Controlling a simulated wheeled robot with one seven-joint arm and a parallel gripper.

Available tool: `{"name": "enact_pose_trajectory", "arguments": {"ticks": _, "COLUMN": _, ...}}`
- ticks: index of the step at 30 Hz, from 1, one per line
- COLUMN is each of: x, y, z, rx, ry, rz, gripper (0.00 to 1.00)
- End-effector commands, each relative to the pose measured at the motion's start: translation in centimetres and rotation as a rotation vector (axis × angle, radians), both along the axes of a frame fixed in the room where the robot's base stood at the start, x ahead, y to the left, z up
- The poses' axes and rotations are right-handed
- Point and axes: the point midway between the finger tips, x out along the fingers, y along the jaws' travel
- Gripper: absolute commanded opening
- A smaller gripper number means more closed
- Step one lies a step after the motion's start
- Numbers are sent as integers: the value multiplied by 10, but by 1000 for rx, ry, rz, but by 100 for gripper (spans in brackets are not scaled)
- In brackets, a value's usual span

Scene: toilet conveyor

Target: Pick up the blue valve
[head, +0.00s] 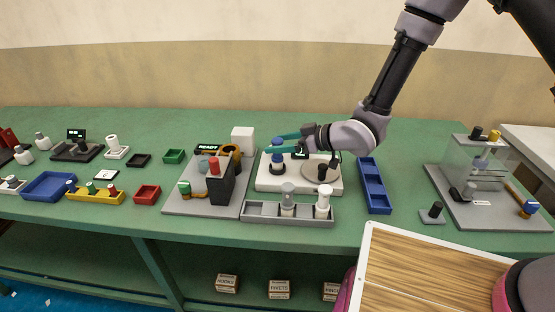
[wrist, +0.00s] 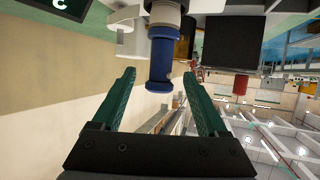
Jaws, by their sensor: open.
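The blue valve (head: 277,157) stands upright on the left part of a white station base (head: 262,184). It shows in the wrist view as a blue cylinder with wider ends (wrist: 160,62), ahead of and between my fingertips. My gripper (head: 275,143), with green fingers, reaches in from the right at the valve's upper part. In the wrist view my gripper (wrist: 159,76) is open, with a gap on each side of the valve. Nothing is held. The fingers partly cover the valve in the head view.
A grey turntable (head: 313,171) with a black knob sits right of the valve. A dark upright block (head: 221,182) stands to the left. A grey tray (head: 262,210) with white-capped bottles lies in front, and a blue tray (head: 373,187) to the right. A white box (head: 243,139) stands behind.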

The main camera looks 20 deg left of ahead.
Motion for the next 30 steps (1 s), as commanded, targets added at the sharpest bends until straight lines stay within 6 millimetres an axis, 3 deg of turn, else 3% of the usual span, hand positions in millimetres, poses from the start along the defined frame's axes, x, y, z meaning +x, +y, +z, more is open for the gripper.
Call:
{"name": "enact_pose_trajectory", "arguments": {"ticks": 10, "x": 1, "y": 10, "z": -4, "rx": 0, "ry": 0, "rz": -1, "gripper": 76}}
{"name": "enact_pose_trajectory", "arguments": {"ticks": 11, "x": 1, "y": 9, "z": -4, "rx": 0, "ry": 0, "rz": -1, "gripper": 68}}
{"name": "enact_pose_trajectory", "arguments": {"ticks": 16, "x": 1, "y": 9, "z": -4, "rx": 0, "ry": 0, "rz": -1, "gripper": 3}}
{"name": "enact_pose_trajectory", "arguments": {"ticks": 17, "x": 1, "y": 9, "z": -4, "rx": 0, "ry": 0, "rz": -1, "gripper": 0}}
{"name": "enact_pose_trajectory", "arguments": {"ticks": 30, "x": 1, "y": 9, "z": -4, "rx": 0, "ry": 0, "rz": -1, "gripper": 0}}
